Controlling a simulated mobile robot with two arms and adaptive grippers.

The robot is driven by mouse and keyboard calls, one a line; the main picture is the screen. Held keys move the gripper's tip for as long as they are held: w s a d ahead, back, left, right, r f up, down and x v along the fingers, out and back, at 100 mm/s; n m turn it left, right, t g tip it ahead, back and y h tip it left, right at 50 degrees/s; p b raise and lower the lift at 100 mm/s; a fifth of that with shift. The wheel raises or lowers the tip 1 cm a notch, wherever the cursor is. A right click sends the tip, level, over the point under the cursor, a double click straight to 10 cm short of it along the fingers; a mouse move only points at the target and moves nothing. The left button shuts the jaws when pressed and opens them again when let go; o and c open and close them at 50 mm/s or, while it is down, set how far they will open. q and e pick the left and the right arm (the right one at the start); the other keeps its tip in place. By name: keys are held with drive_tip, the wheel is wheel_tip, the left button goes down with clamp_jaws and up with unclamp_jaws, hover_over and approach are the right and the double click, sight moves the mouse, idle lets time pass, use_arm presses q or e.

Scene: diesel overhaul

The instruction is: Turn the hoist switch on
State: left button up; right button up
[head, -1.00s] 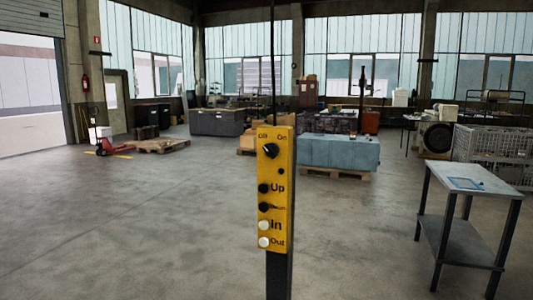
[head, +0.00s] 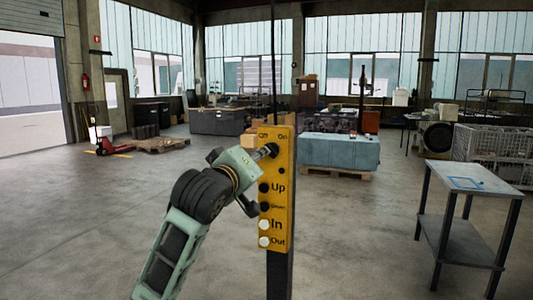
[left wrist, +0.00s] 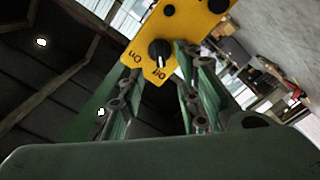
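The yellow hoist control box (head: 283,215) stands upright on a dark post in the middle of the head view. Its black rotary switch (left wrist: 159,52) is near the top, below the Off and On labels. In the left wrist view the knob's white mark points toward Off. My left gripper (head: 263,151) reaches in from the left at the switch, partly hiding it in the head view. In the left wrist view its two fingers (left wrist: 156,72) are apart, with the knob between or just beyond their tips; contact is not clear. My right gripper is not in view.
Below the switch are the Up, Down, In and Out buttons (head: 264,205), close to my left wrist. A metal side table (head: 470,184) stands at the right. A blue block on a pallet (head: 340,151) is behind.

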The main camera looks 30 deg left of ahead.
sight(271, 150)
use_arm(q)
drive_tip(key=p+x, duration=0.2)
drive_tip(key=x, duration=0.5)
drive_tip(key=shift+w, duration=0.35)
drive_tip(key=shift+c, duration=0.2)
clamp_jaws()
